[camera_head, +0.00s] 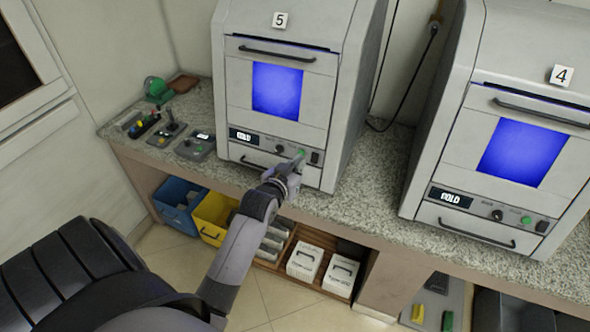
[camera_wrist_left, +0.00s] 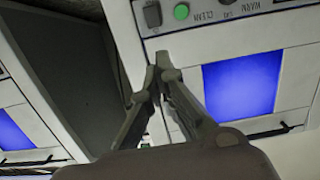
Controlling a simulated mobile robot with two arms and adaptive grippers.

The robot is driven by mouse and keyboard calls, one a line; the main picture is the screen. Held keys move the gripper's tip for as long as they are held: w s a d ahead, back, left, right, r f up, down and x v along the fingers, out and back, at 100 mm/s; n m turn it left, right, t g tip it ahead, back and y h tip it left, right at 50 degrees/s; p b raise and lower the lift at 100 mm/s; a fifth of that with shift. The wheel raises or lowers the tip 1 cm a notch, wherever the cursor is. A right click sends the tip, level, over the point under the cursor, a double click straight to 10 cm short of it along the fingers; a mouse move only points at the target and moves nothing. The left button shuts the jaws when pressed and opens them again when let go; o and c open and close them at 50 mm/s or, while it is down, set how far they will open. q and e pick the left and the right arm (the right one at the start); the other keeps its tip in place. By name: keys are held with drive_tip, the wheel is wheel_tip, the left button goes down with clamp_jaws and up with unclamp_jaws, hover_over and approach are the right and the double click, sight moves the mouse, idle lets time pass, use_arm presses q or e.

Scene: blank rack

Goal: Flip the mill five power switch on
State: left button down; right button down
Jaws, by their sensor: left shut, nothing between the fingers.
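Mill five (camera_head: 232,100) is the grey machine with a "5" label and a lit blue window, on the left of the counter. Its black power switch (camera_head: 315,157) is at the right end of the control strip, beside a green button (camera_head: 301,153). In the wrist view, which shows the panel upside down, the switch (camera_wrist_left: 152,14) is at the top next to the green button (camera_wrist_left: 181,11). My left gripper (camera_head: 297,163) is shut and empty, its fingertips (camera_wrist_left: 162,66) close to the panel near the switch. I cannot tell whether they touch it, or the switch's position.
Mill four (camera_head: 428,165) stands to the right, with a gap of bare counter (camera_head: 375,180) between. Small control boxes (camera_head: 195,146) lie left of mill five. Blue (camera_head: 172,190) and yellow (camera_head: 207,222) bins and white boxes (camera_head: 304,262) are under the counter.

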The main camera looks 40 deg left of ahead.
use_arm(q)
drive_tip(key=shift+v, duration=1.1)
use_arm(e)
drive_tip(key=s, duration=0.2)
drive_tip(key=shift+s+a+f, duration=0.1)
drive_tip(key=shift+s+f, duration=0.2)
use_arm(q)
drive_tip(key=shift+r, duration=0.1)
use_arm(e)
drive_tip(key=shift+w, duration=0.1)
drive_tip(key=shift+w, duration=0.25)
